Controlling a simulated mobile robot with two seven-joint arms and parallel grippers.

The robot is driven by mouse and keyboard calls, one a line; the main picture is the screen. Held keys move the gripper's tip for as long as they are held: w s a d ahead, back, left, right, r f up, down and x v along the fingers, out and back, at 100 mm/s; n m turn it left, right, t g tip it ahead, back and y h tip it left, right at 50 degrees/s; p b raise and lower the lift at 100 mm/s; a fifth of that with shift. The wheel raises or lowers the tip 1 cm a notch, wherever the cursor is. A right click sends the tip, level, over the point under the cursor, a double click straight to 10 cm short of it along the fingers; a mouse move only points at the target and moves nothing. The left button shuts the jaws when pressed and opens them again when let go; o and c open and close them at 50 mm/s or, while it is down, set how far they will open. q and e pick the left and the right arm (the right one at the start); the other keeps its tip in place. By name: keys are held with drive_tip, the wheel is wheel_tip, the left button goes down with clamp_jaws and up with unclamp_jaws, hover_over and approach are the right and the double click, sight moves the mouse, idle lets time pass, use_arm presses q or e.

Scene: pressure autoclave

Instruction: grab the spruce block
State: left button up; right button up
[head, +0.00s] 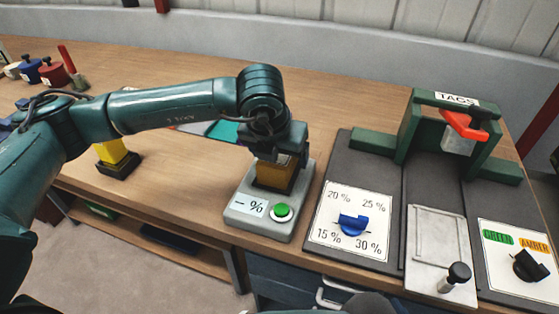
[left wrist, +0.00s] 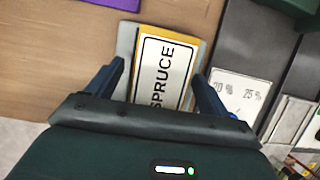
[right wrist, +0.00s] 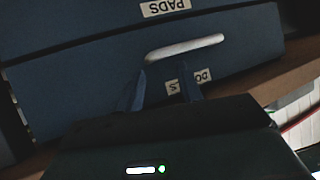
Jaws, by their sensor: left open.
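The spruce block (head: 274,177) is yellowish and stands on a grey meter (head: 262,226) with a "- %" display and a green button. In the left wrist view the block (left wrist: 163,72) shows its white SPRUCE label. My left gripper (left wrist: 158,72) is open, with one finger on each side of the block. In the head view it is directly over the block and hides its upper part. My right gripper (right wrist: 162,72) is open and empty in front of a dark blue drawer with a pale handle (right wrist: 185,47).
Another yellow block (head: 112,151) stands on a dark base to the left. Right of the meter are a blue dial (head: 353,224) on a percentage panel and a green frame (head: 405,130) with a red lever. Small pots (head: 52,75) stand at the far left.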

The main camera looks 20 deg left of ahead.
use_arm(q)
drive_tip(key=shift+w+f, duration=0.2)
drive_tip(key=shift+f, duration=0.25)
drive_tip(key=shift+f+b, duration=0.2)
drive_tip(key=shift+b, duration=0.5)
drive_tip(key=shift+c, duration=0.2)
idle(0.3)
drive_tip(key=c, duration=1.1)
